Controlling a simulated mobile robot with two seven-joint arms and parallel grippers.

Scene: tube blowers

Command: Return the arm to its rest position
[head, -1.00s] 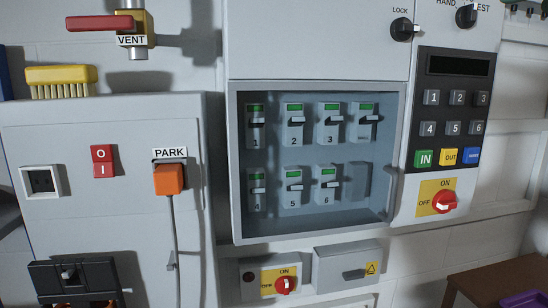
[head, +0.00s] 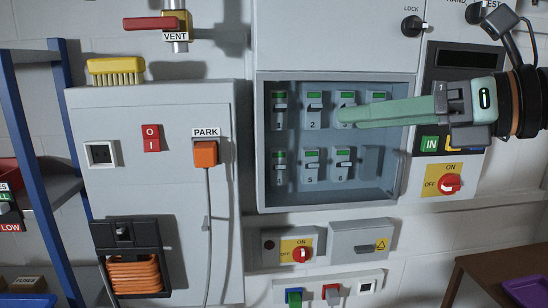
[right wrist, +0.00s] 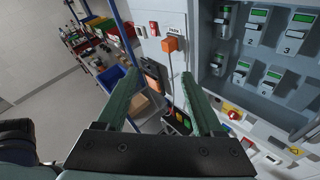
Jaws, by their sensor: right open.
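My right gripper (head: 345,117) comes in from the right in the head view, with green fingers pointing left. It stands in front of the open breaker box (head: 262,190), across the upper row of switches, and hides part of them. I cannot tell its exact distance from the box. In the right wrist view the two green fingers (right wrist: 160,78) are spread apart with nothing between them. My left gripper is not in view.
The keypad panel (head: 436,85) is partly behind my right arm. A grey cabinet (head: 150,200) with an orange PARK plug (head: 205,154) stands left. A blue-framed shelf (head: 72,120) is at far left. A brown table (head: 505,270) is at lower right.

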